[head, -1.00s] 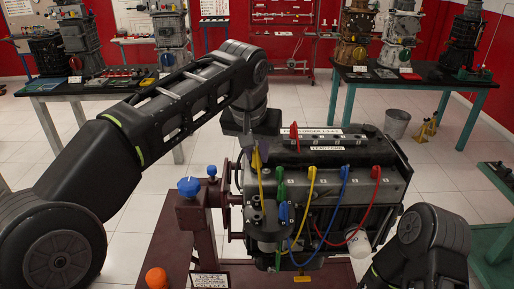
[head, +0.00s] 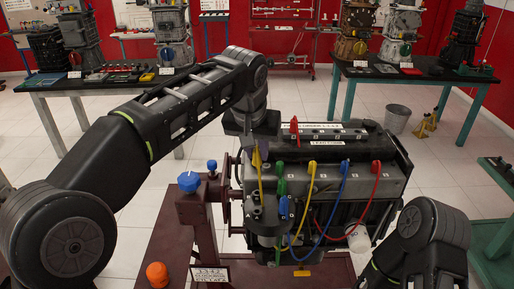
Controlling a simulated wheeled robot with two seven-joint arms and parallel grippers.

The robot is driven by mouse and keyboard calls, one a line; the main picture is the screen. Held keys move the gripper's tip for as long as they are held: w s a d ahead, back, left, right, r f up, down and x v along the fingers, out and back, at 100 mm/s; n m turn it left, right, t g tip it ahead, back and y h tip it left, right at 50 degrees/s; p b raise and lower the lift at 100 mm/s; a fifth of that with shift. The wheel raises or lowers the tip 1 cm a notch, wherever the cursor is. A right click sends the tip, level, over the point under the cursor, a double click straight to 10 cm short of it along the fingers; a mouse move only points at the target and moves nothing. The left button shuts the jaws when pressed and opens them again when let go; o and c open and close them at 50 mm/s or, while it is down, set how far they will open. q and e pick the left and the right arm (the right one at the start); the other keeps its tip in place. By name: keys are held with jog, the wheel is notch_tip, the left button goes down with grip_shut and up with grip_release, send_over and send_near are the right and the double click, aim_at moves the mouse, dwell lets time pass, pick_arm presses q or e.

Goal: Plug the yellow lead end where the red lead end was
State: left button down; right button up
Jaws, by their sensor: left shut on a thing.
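My left gripper (head: 257,148) reaches over the left end of the engine (head: 340,190) and is shut on a yellow lead end (head: 257,161). Its yellow wire hangs down in front of the engine. Another yellow lead end (head: 313,167) sits in the front row on the engine's top edge. A red lead end (head: 294,127) stands up at the left of the rear top strip, right of my gripper. Another red lead end (head: 376,167) sits at the right of the front row. My right gripper is out of view; only my right arm shows at lower right.
A green lead end (head: 281,170) and a blue lead end (head: 344,170) are also in the front row, with wires looping below. The red stand (head: 175,230) carries a blue knob (head: 189,181) and an orange knob (head: 157,274). Tables with other engines stand behind.

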pick_arm(q)
jog(key=shift+f+b, duration=0.65)
jog(key=shift+f, duration=0.5)
jog(key=shift+r, duration=0.1)
jog(key=shift+f+b, duration=1.85)
jog(key=shift+f, duration=0.9)
jog(key=shift+f+b, duration=0.3)
jog(key=shift+f, duration=0.65)
dwell(0.4)
